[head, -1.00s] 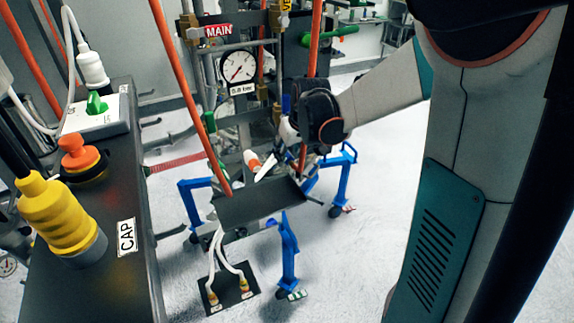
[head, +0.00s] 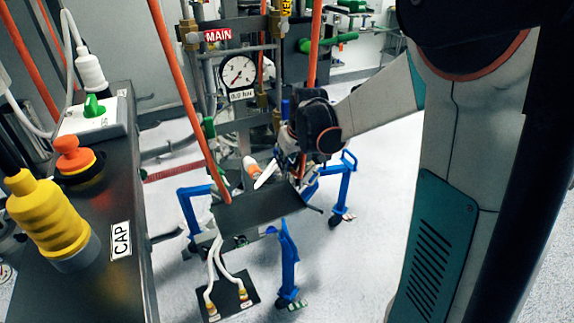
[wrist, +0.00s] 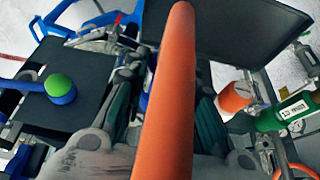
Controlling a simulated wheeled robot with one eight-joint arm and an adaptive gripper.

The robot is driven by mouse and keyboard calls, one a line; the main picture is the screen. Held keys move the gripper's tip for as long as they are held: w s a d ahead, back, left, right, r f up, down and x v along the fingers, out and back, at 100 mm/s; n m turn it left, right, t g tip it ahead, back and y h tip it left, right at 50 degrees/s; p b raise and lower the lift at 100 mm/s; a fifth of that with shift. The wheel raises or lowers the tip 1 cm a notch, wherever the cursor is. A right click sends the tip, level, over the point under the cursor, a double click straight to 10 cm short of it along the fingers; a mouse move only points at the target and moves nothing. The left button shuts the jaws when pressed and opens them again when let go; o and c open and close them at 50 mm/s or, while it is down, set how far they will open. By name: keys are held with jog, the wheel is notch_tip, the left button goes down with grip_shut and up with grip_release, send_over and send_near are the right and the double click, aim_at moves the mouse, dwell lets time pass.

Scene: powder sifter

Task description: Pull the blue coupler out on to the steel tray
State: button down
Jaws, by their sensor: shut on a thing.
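My gripper (wrist: 166,78) is low over the frame in the wrist view, its two dark fingers on either side of an orange hose that crosses in front. A sliver of the blue coupler (wrist: 145,101) shows between the fingers, and they are shut on it. The hose hides most of it. In the head view my wrist covers the fingertips. The dark steel tray (head: 262,209) sits just below and in front of my gripper, tilted in the picture. It also shows in the wrist view (wrist: 255,28) at upper right.
Orange hoses (head: 184,95) stand close to my gripper. A gauge (head: 238,72) and pipes rise behind. Blue legs (head: 288,262) hold the frame. A blue handle with a green end (wrist: 60,88) and a green fitting (wrist: 285,112) flank my fingers. A dark bench (head: 100,200) stands left.

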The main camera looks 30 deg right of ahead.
jog(key=shift+s, duration=0.45)
jog(key=shift+s, duration=1.7)
